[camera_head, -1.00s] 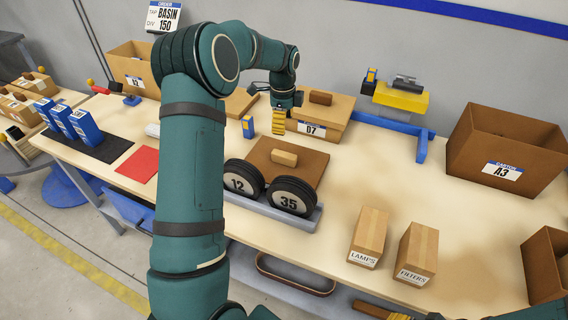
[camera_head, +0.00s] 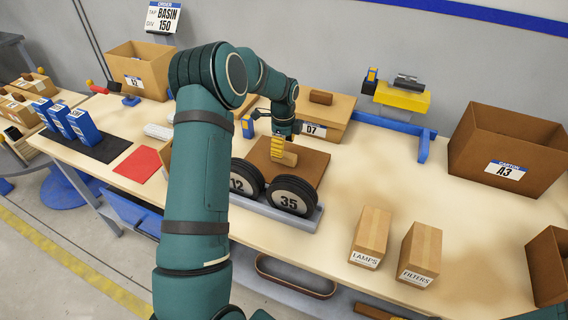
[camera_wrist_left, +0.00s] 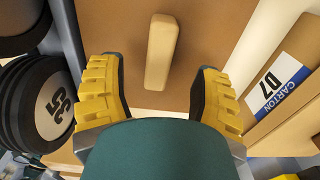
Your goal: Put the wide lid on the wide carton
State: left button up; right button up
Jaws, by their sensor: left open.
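A flat brown lid (camera_head: 312,165) with a pale block handle (camera_head: 288,159) lies on the table behind two black discs. My left gripper (camera_head: 277,148) is just above it, fingers pointing down. In the left wrist view the gripper (camera_wrist_left: 158,75) is open, with a finger on either side of the handle (camera_wrist_left: 161,50) and gaps between; whether the handle lies at fingertip depth I cannot tell. A wide open carton marked A3 (camera_head: 490,165) stands at the right, with no lid on it. My right gripper is not in view.
Discs marked 12 and 35 (camera_head: 291,196) stand in a grey rack before the lid. Carton D7 (camera_head: 338,112), with a dark-handled lid, is close behind. Cartons LAMPS (camera_head: 370,235) and FILTERS (camera_head: 420,252) stand near the front edge. Table between lid and A3 is mostly clear.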

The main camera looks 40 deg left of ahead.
aim_at(284, 161)
pick_arm(q)
notch_tip(284, 161, down, 4)
jog(key=shift+d+f+b, duration=0.15)
jog(key=shift+b, duration=0.25)
grip_shut()
